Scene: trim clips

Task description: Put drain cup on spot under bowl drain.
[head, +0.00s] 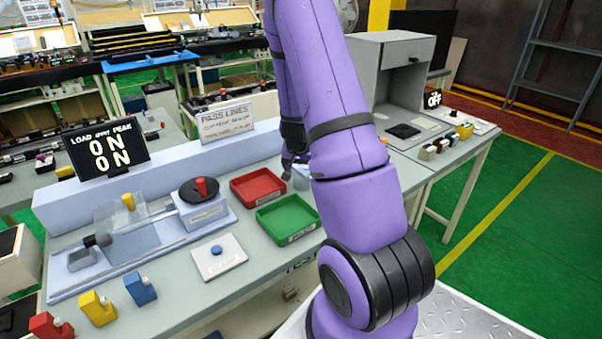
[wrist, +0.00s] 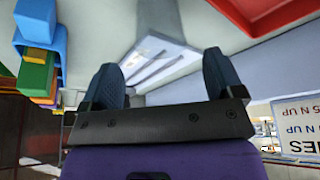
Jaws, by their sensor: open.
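My gripper (wrist: 163,80) is open in the wrist view, with two dark blue fingers apart. A pale slotted piece (wrist: 158,58) shows beyond and between the fingertips; I cannot tell whether it is touched. In the head view my purple arm hides most of the gripper, which is at the back of the bench, just right of the red tray (head: 258,187). A small pale blue object (head: 302,178) shows beside the arm there, partly hidden. I cannot tell whether it is the drain cup. No bowl drain or spot under it is clearly recognisable.
A green tray (head: 287,219) lies in front of the red one. A fixture with a black disc and red knob (head: 201,188) stands left. A white pad with a blue button (head: 219,256) and coloured blocks (head: 140,289) are in front. A grey cabinet (head: 390,70) stands right.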

